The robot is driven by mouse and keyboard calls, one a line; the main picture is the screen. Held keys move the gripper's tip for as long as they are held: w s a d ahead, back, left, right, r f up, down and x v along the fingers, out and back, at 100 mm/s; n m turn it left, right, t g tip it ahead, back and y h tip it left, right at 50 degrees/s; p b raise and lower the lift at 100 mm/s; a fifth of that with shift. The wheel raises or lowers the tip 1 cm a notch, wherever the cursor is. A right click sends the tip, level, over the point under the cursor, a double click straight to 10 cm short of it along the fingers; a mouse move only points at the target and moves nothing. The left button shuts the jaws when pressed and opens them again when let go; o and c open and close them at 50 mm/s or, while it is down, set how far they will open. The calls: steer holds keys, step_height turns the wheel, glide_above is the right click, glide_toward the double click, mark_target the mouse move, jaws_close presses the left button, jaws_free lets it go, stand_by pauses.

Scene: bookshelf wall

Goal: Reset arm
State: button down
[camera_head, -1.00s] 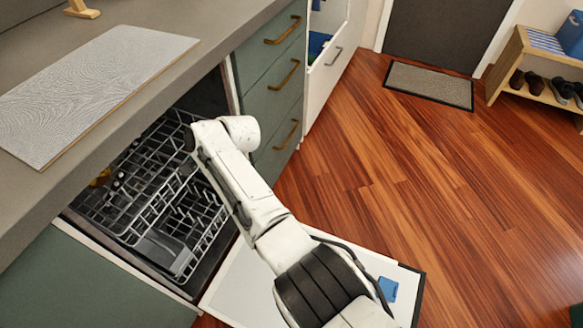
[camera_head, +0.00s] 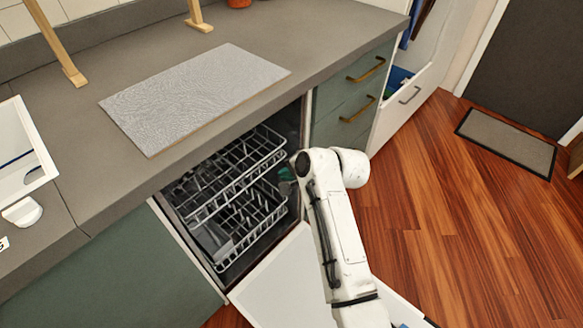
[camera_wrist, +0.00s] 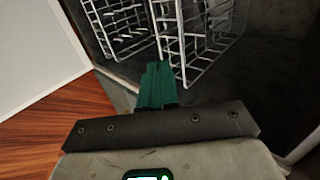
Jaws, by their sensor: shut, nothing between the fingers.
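My gripper (camera_wrist: 157,82) shows in the wrist view as green fingers pressed together, with nothing between them. Its tips point toward the wire dishwasher racks (camera_wrist: 188,35) and appear close to them. In the head view, my white arm reaches to the right side of the open dishwasher. A small green part of my gripper (camera_head: 286,176) shows beside the racks (camera_head: 240,205), partly hidden behind the arm.
The dishwasher door (camera_head: 280,285) is folded down in front, under my arm. A grey board (camera_head: 195,95) lies on the countertop (camera_head: 330,50). Drawers (camera_head: 350,110) stand to the right. The wooden floor (camera_head: 450,220) at right is clear up to the mat (camera_head: 507,142).

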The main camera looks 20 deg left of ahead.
steer(key=shift+s+d+r, duration=0.15)
steer(key=shift+d+r, duration=0.3)
steer(key=shift+d, duration=0.1)
